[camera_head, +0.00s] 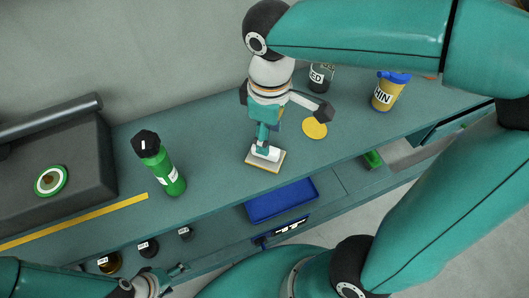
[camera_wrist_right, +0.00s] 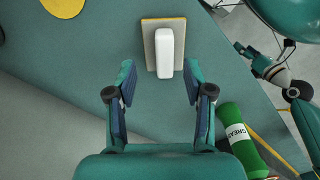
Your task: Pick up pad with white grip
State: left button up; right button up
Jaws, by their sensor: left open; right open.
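The pad with the white grip (camera_head: 264,163) lies flat on the green bench near its front edge. In the right wrist view the pad (camera_wrist_right: 149,62) is a thin tan-edged rectangle with a white block-shaped grip (camera_wrist_right: 164,52) on top. My right gripper (camera_head: 264,143) is over the pad in the head view, partly hiding it. In the wrist view my right gripper (camera_wrist_right: 159,78) is open and empty, its fingertips just short of the grip and spread wider than it. My left gripper (camera_head: 172,277) is open at the lower left, away from the pad.
A green grease bottle (camera_head: 168,177) stands left of the pad. A yellow disc (camera_head: 314,128) lies to its right. Behind are a dark-labelled jar (camera_head: 321,78) and a yellow thinner can (camera_head: 388,93). A blue tray (camera_head: 282,201) sits below the front edge.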

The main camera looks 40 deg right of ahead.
aim_at(272, 163)
jog(key=f, duration=0.5)
jog(key=shift+a, duration=0.35)
grip_shut()
